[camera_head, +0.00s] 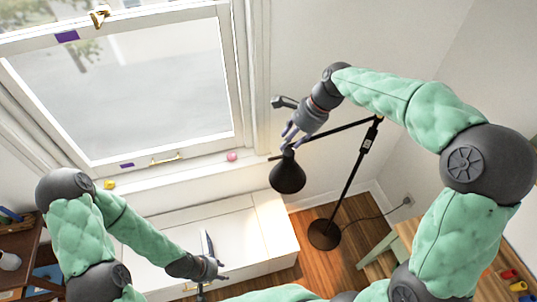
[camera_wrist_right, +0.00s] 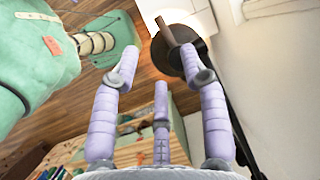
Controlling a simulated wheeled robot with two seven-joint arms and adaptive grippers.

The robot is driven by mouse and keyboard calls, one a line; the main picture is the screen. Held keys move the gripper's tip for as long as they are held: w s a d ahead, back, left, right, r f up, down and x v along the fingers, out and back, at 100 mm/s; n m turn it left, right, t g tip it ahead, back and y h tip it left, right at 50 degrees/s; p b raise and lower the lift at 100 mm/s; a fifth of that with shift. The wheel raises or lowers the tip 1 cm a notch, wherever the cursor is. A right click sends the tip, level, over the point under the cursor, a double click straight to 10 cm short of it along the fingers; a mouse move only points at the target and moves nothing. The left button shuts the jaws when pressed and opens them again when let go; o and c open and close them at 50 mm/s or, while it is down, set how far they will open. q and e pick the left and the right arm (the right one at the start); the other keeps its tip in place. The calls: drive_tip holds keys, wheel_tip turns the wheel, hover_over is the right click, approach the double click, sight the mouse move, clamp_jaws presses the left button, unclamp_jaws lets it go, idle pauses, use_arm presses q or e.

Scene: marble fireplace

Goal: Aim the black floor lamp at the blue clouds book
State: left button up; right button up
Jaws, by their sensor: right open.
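The black floor lamp stands right of the window; its round base (camera_head: 325,235) is on the wood floor and its cone-shaped head (camera_head: 288,177) hangs from the arm, opening downward. My right gripper (camera_head: 290,138) is open just above the lamp head, close to its thin neck; I cannot tell whether it touches. In the right wrist view the lamp head (camera_wrist_right: 182,58) lies beyond the spread fingers (camera_wrist_right: 168,85), partly covered by one. My left gripper (camera_head: 210,266) is open and empty over the white window bench. I cannot clearly identify the blue clouds book.
The white bench (camera_head: 240,225) runs under the window. A pink ball (camera_head: 231,156) and a yellow object (camera_head: 109,184) sit on the sill. A brown shelf (camera_head: 20,262) stands at left. A cord runs from the lamp base to a wall outlet (camera_head: 408,201).

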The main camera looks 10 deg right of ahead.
sight(274, 159)
drive_tip(key=x, duration=1)
drive_tip(key=shift+p, duration=0.4)
drive_tip(key=shift+s, duration=0.1)
clamp_jaws()
